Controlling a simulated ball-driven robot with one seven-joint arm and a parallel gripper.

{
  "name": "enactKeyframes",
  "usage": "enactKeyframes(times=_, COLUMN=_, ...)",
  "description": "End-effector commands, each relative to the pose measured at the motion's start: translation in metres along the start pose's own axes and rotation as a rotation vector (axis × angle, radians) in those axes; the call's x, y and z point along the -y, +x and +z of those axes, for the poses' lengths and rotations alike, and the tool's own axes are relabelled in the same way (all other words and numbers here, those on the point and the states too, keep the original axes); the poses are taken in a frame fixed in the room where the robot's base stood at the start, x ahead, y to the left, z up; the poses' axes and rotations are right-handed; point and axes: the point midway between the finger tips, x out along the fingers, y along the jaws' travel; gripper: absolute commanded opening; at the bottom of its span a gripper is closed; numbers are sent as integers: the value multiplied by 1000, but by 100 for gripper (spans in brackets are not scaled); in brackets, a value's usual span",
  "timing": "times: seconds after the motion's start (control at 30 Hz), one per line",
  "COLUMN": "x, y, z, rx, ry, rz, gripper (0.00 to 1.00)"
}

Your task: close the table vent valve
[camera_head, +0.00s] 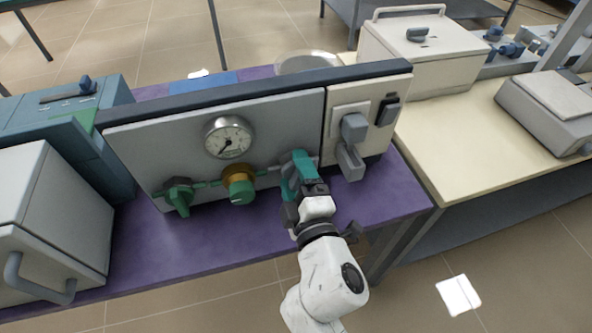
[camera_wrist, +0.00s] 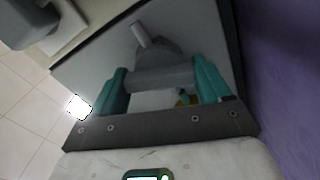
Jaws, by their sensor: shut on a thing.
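A grey valve handle (camera_wrist: 160,79) lies crosswise between the teal fingers of my gripper (camera_wrist: 160,88) in the wrist view. The fingers are shut on its ends. Behind it are a round grey valve body and a short pipe stub (camera_wrist: 144,34) on the panel face. In the head view my gripper (camera_head: 297,175) is at the lower right of the grey front panel (camera_head: 285,115) and hides most of this valve. No label shows which valve is the vent valve.
Left of my gripper on the panel are a brass regulator with a green knob (camera_head: 241,190), a green-handled valve (camera_head: 179,196) and a round gauge (camera_head: 228,137). A grey switch box (camera_head: 354,128) is close on the right. The purple tabletop (camera_head: 215,237) is clear in front.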

Motion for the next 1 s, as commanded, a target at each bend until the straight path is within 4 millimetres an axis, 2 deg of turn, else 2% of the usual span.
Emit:
enactKeyframes(times=0.4, x=2, y=0, z=-1, rx=-2, ry=-264, rz=-2, gripper=47)
enactKeyframes(times=1.0, x=4, y=0, z=-1, rx=-3, ry=-336, rz=-2, gripper=47)
